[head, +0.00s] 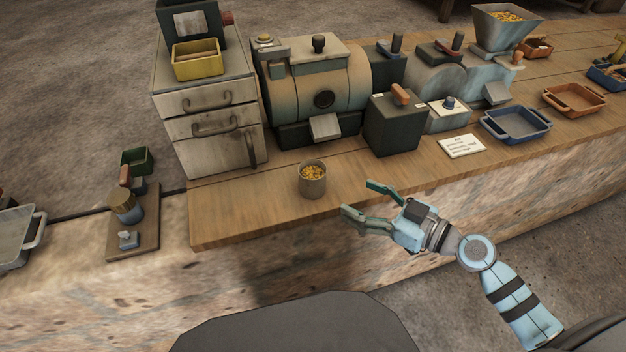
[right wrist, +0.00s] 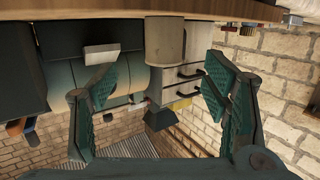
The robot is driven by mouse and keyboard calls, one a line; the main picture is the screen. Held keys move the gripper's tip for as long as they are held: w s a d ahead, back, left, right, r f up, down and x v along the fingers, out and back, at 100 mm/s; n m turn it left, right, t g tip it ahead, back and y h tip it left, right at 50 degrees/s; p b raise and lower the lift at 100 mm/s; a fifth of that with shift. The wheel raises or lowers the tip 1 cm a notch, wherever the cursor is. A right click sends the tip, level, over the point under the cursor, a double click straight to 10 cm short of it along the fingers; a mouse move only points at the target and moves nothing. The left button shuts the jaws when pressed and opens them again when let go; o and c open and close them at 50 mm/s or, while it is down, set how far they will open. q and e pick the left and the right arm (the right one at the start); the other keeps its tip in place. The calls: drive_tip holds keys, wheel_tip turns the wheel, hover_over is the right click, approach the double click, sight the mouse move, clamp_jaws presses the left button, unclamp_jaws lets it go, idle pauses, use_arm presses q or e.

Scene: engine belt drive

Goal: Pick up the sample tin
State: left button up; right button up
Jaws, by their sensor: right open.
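The sample tin (head: 312,180) is a small grey-brown cylinder, open at the top and filled with yellow-orange bits. It stands upright on the wooden bench top in the head view. My right gripper (head: 361,204) is open and empty, to the right of the tin and a little nearer the front edge, apart from it. In the right wrist view the picture is upside down, and the tin (right wrist: 164,42) shows ahead, between and beyond the open fingers (right wrist: 163,92). My left gripper is not in view.
A dark box (head: 393,125), a card (head: 461,146) and a blue tray (head: 515,124) are right. Bench top around the tin is clear.

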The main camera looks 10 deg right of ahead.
sight(323, 187)
drive_tip(key=x, duration=1.3)
drive_tip(key=shift+s+a+f+p, duration=0.1)
drive_tip(key=shift+a+f+p, duration=0.25)
drive_tip(key=shift+f, duration=0.1)
drive_tip(key=shift+s, duration=0.1)
drive_tip(key=c, duration=1.4)
wheel_tip(323, 187, up, 20)
drive_tip(key=p, duration=0.7)
